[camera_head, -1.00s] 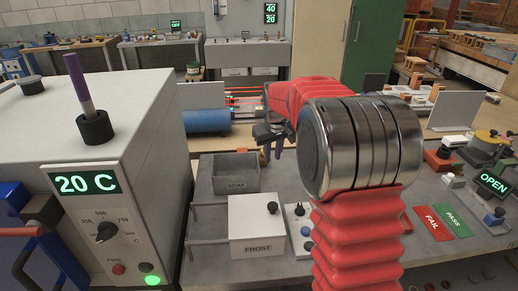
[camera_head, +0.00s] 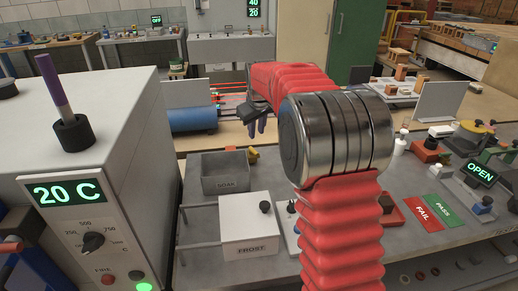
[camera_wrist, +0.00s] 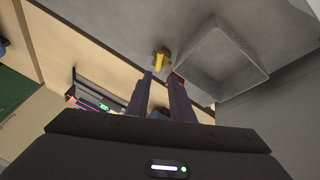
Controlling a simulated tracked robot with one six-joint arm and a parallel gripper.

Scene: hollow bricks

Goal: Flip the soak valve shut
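The grey open bin marked SOAK (camera_head: 226,184) stands on the bench and looks empty. A small yellow fitting (camera_head: 252,155), which looks like the soak valve, sits at the bin's back right corner. In the wrist view the yellow fitting (camera_wrist: 161,59) stands beside the bin (camera_wrist: 222,62), just beyond my fingertips. I cannot tell its valve position. My gripper (camera_head: 257,128) is above and behind the fitting in the head view, apart from it. The two dark purple fingers (camera_wrist: 160,77) are apart with nothing between them, so my gripper is open.
A white box marked FROST (camera_head: 250,232) stands in front of the bin. A large furnace reading 20 C (camera_head: 65,192) fills the left. A blue cylinder (camera_head: 193,118) lies behind the bin. Red FAIL and green PASS plates (camera_head: 436,207) and an OPEN display (camera_head: 480,173) are at right.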

